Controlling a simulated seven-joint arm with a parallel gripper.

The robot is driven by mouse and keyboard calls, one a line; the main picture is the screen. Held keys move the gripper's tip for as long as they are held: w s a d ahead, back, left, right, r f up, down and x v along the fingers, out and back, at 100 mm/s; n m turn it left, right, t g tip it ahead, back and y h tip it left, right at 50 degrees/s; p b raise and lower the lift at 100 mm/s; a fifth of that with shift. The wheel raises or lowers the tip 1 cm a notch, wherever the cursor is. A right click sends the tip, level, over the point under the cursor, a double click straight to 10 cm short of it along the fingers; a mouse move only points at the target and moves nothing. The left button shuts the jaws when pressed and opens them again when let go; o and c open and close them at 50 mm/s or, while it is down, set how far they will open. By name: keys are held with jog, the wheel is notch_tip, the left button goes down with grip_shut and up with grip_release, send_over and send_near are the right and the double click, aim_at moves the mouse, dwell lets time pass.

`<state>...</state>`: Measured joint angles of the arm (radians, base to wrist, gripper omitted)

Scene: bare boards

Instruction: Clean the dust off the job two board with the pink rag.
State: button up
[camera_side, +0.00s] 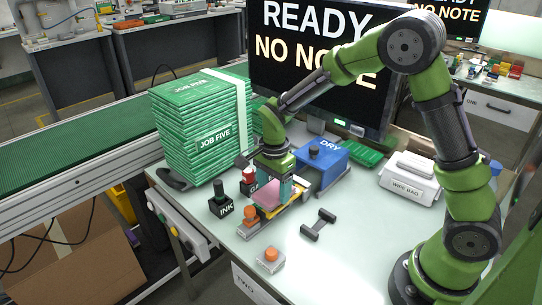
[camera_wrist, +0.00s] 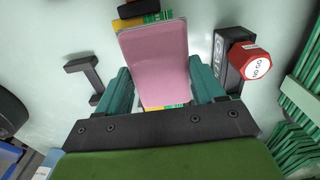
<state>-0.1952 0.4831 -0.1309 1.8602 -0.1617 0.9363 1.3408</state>
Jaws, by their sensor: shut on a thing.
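The pink rag (camera_wrist: 155,60) is between the two teal fingers of my gripper (camera_wrist: 161,95), which is shut on it. In the side view, my gripper (camera_side: 272,190) points down at the bench, with the rag (camera_side: 266,199) at its fingers. A board with green and yellow edges (camera_wrist: 146,22) lies under the rag in the wrist view, mostly hidden by it. A yellow edge (camera_side: 285,215) shows below the rag in the side view. I cannot read a job label on this board or see dust. I cannot tell whether the rag touches it.
JOB FIVE boards (camera_side: 195,125) are stacked left.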

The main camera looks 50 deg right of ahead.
jog(key=shift+d, duration=1.35)
jog(key=shift+a+r, duration=0.15)
jog(key=shift+a, duration=0.15)
jog(key=shift+a, duration=1.05)
jog(key=shift+d, duration=0.1)
jog(key=shift+d+f, duration=0.2)
jog(key=shift+d, duration=1.05)
jog(key=shift+a+r, duration=0.2)
jog(key=shift+a, duration=1.15)
